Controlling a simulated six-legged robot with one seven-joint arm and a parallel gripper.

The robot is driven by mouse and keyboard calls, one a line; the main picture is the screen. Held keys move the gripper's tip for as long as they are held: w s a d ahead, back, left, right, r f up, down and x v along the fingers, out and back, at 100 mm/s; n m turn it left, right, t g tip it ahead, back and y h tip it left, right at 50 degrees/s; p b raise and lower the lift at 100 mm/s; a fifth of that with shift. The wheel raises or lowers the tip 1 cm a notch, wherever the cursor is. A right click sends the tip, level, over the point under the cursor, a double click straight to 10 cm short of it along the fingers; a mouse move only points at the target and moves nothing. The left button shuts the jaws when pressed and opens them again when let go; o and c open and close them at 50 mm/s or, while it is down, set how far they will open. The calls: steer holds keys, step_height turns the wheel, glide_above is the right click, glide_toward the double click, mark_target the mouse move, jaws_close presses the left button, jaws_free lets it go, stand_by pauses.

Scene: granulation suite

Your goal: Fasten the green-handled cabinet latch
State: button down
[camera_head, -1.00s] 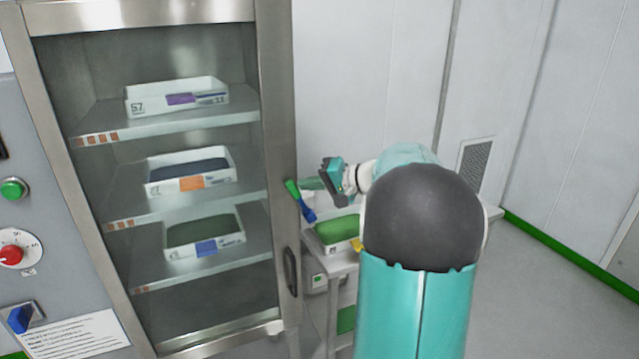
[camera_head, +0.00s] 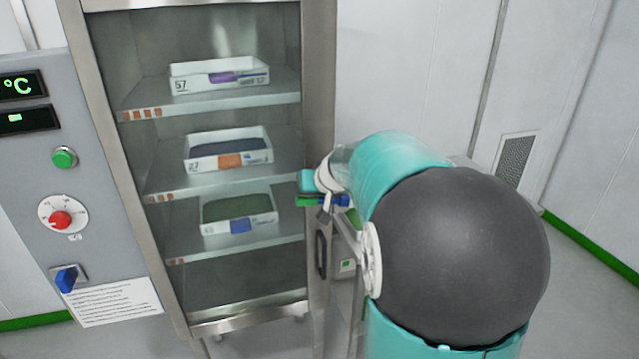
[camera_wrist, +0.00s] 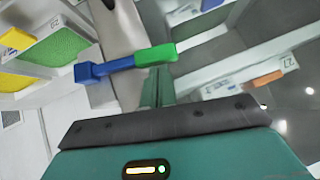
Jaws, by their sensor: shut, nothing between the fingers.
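The latch is a bar with a green handle end (camera_wrist: 155,56) and a blue end (camera_wrist: 90,72), on the cabinet's right front edge. In the head view it lies about level, the green handle (camera_head: 308,201) across the door frame and the blue end (camera_head: 341,200) to the right. My gripper (camera_wrist: 157,78) is shut and empty, its fingertips right at the green handle; I cannot tell whether they touch. In the head view my gripper (camera_head: 307,181) is just above the handle, partly hidden by my arm. The glass cabinet door (camera_head: 318,70) looks closed.
White trays stand on the cabinet shelves, one with a purple label (camera_head: 220,83). A control panel (camera_head: 60,185) with a red knob is on the left. A bench with green-lined trays (camera_wrist: 55,50) stands beside the cabinet, mostly hidden behind my arm.

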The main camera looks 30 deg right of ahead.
mark_target(305, 204)
steer(key=shift+w+a+f, duration=0.1)
steer(key=shift+a+f, duration=0.15)
steer(key=shift+f, duration=0.35)
steer(key=shift+a+f, duration=0.2)
steer(key=shift+f, duration=0.35)
steer(key=shift+a+f, duration=0.1)
steer(key=shift+f, duration=0.15)
steer(key=s+a+r, duration=0.1)
steer(key=s+r, duration=0.5)
steer(key=r, duration=0.5)
steer(key=shift+s+a+r, duration=0.3)
steer(key=shift+s+r, duration=0.05)
steer(key=shift+r, duration=0.05)
